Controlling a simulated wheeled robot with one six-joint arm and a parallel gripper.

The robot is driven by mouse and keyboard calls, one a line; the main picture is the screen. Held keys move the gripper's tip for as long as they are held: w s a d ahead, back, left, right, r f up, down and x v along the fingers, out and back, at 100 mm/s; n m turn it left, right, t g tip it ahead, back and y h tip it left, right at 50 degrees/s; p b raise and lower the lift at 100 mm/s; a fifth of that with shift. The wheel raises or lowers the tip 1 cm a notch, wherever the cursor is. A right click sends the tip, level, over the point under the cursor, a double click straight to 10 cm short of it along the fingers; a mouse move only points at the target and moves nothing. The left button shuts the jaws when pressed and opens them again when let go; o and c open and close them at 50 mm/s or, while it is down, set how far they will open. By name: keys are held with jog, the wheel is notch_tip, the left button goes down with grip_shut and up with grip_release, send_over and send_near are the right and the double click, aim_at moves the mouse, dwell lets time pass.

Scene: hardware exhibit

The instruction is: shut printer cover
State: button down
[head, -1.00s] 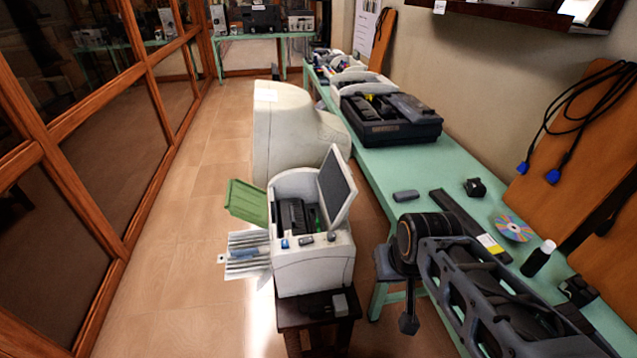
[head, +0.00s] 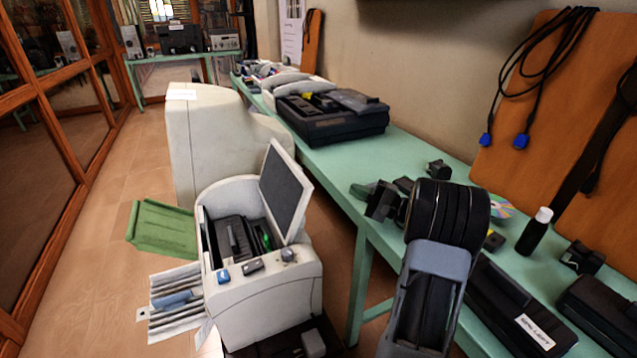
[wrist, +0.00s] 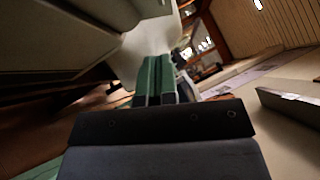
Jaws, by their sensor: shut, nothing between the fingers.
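The white printer (head: 270,305) stands on a low dark stool in the head view. Its cover (head: 286,190), a dark grey panel in a white frame, stands open and leans to the right. The dark inside of the printer shows. My gripper (head: 361,190) is to the right of the cover, apart from it in the picture, over the green table's near edge. In the wrist view my gripper's green fingers (wrist: 155,70) are together and empty. I cannot tell for sure whether the printer shows in the wrist view.
The green table (head: 335,165) with a dark machine (head: 335,118) runs along the right. The floor at left is clear.

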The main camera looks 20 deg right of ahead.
jog(key=s+a+r+x, duration=0.1)
jog(key=x, duration=1.1)
jog(key=shift+s+a, duration=0.15)
jog(key=shift+a, duration=0.05)
jog(key=shift+r, duration=0.15)
